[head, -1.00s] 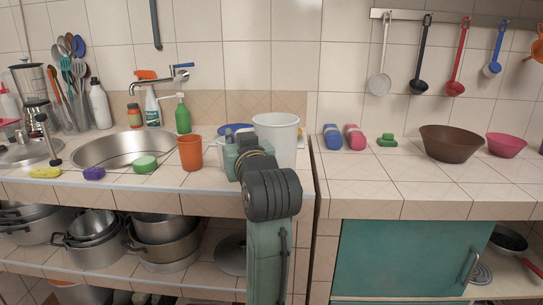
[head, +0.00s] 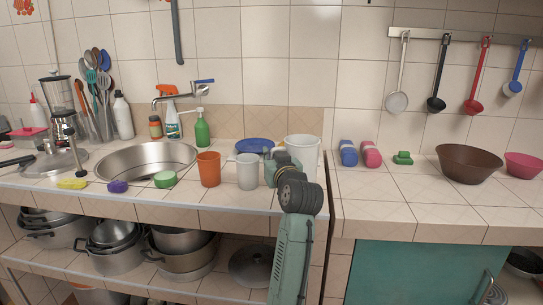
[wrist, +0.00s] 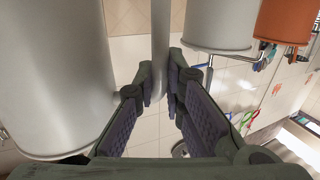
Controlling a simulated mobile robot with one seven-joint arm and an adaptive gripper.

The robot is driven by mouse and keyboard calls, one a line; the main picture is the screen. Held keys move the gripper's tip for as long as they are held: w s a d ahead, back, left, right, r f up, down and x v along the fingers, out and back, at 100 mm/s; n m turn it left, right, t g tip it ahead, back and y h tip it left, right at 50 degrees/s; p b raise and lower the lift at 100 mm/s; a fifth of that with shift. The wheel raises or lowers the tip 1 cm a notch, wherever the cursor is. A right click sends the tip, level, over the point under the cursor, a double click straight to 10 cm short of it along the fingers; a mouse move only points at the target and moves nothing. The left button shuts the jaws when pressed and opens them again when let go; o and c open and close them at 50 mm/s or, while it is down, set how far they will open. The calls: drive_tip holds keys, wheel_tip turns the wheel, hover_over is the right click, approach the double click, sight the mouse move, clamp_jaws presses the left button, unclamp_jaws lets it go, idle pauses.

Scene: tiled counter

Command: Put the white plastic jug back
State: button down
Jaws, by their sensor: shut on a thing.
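The white plastic jug (head: 303,150) is at the right end of the left counter, near the seam between the two counters. In the wrist view its big pale body (wrist: 60,75) fills the left side, and its handle (wrist: 160,40) runs upright between my fingers. My gripper (wrist: 160,88) is shut on that handle. In the head view my own arm covers the jug's lower part, so I cannot tell whether its base touches the tiles.
A white cup (head: 247,172) and an orange cup (head: 208,169) stand left of my gripper. A blue plate (head: 254,145) lies behind. Right of the seam are blue (head: 348,153) and pink (head: 370,154) rolled items and a brown bowl (head: 469,163). Tiles in front of these are clear.

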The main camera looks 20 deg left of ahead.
drive_tip(key=shift+s+f, duration=0.1)
drive_tip(key=shift+f, duration=0.1)
drive_tip(key=c, duration=1.7)
unclamp_jaws()
drive_tip(key=shift+f, duration=0.1)
drive_tip(key=shift+d, duration=0.1)
drive_tip(key=b+v, duration=0.3)
drive_tip(key=v, duration=0.9)
drive_tip(key=shift+b, duration=0.4)
